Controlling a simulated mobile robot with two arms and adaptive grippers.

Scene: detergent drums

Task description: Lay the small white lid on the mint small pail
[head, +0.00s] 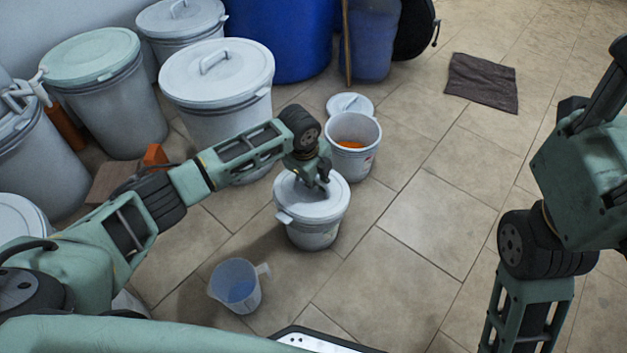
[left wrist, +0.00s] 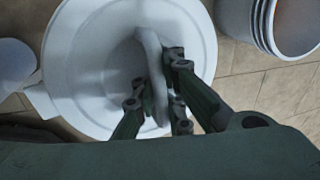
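A small white lid (head: 327,211) with a raised loop handle and a side tab lies on a small pale pail (head: 313,238), apparently seated level. My left gripper (head: 319,183) is over this lid, fingers pointing down. In the left wrist view, its fingers (left wrist: 159,92) stand on both sides of the handle of the lid (left wrist: 85,75); whether they press on it is unclear. Another small pale pail (head: 368,134) stands open just behind, with orange content inside. A second small white lid (head: 350,103) lies behind it. No small pail looks clearly mint. My right gripper is out of view.
A clear measuring jug (head: 236,287) stands in front left. Large lidded drums (head: 217,75), one with a mint lid (head: 90,55), line the left and back. Blue barrels (head: 278,40) stand at the back. A dark mat (head: 481,82) lies back right. Floor right of the pails is clear.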

